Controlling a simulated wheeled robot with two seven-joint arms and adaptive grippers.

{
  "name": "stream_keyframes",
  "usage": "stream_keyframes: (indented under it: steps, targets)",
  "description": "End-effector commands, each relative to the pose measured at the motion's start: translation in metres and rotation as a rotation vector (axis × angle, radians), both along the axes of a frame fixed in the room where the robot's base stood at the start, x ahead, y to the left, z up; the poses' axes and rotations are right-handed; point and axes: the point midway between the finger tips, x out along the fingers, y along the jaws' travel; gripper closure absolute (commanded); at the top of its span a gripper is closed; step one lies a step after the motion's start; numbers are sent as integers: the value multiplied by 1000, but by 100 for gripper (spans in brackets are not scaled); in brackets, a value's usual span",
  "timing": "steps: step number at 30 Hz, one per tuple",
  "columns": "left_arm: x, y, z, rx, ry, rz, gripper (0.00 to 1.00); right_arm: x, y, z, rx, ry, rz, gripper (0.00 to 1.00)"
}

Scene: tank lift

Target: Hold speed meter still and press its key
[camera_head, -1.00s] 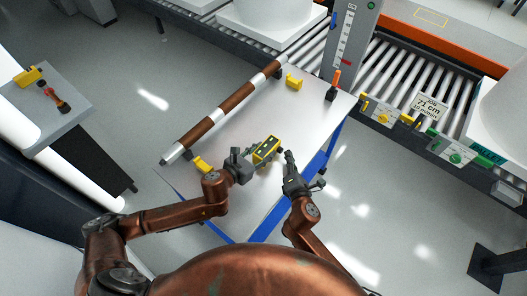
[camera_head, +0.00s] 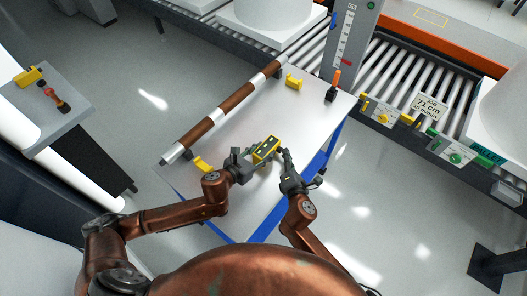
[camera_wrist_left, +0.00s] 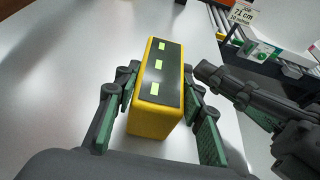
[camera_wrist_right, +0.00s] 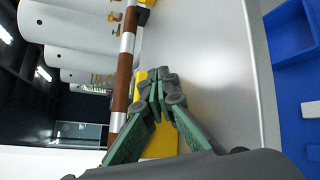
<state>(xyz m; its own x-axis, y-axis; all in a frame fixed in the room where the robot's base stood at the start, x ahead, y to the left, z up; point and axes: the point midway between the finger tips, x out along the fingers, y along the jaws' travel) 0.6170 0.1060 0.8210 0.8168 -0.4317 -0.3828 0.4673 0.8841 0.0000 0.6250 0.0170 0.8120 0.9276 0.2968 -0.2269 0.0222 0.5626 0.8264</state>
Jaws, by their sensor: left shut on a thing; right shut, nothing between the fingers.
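The speed meter is a yellow block with a black top face and several pale green marks (camera_wrist_left: 162,75). It stands on the white table and also shows in the head view (camera_head: 266,149). My left gripper (camera_head: 252,156) is shut on it, with green-padded fingers on both sides in the left wrist view (camera_wrist_left: 155,108). My right gripper (camera_head: 282,153) is shut and empty, just right of the meter. In the right wrist view its closed fingertips (camera_wrist_right: 160,80) cover part of the yellow body (camera_wrist_right: 160,142). I cannot make out the key, or whether the fingertips touch the meter.
A brown-and-white striped bar (camera_head: 222,110) lies along the table's left side by yellow brackets (camera_head: 294,82). An orange-handled tool (camera_head: 333,86) stands at the far right corner. A roller conveyor (camera_head: 390,85) runs behind. The table (camera_head: 240,208) is clear in front.

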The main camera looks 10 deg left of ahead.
Motion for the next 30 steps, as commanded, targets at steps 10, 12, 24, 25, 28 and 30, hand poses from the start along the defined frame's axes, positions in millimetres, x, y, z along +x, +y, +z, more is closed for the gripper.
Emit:
stream_keyframes:
  steps: [10,12,24,25,28,30]
  targets:
    - [0,0,0,0,0,-1,94,0,1,0,0,0,1,100]
    - [0,0,0,0,0,-1,94,-1,-1,0,0,1,1,100]
    - [0,-1,0,0,0,-1,94,-6,-11,0,0,1,1,100]
    - [0,-1,0,0,0,-1,94,-6,-11,0,0,1,1,100]
    - [0,-1,0,0,0,-1,94,-6,-11,0,0,0,0,100]
    - [0,-1,0,0,0,-1,94,-8,-15,-1,0,1,-1,100]
